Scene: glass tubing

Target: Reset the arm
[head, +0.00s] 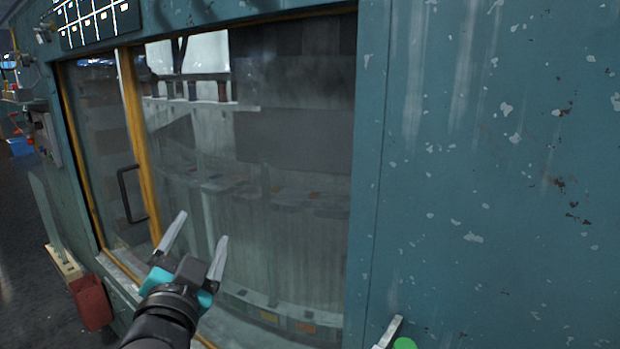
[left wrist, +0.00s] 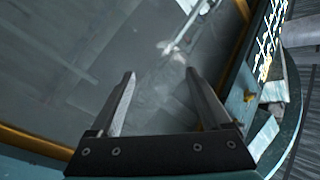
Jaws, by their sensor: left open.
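My left gripper (head: 196,245) is open and empty in the head view, raised in front of the glass window (head: 285,190) of a teal cabinet. Its two grey fingers are spread apart and point up. In the left wrist view the left gripper (left wrist: 160,85) also shows open, with nothing between its fingers and the glass behind. At the bottom of the head view a grey finger-like piece (head: 390,332) and a green part show beside the teal wall; they may belong to my right gripper, but too little shows to tell its state.
A yellow frame post (head: 140,150) and a dark door handle (head: 130,194) stand left of my left gripper. A red bin (head: 91,302) is on the floor at lower left. The worn teal panel (head: 490,170) fills the right side. Dark floor lies open at far left.

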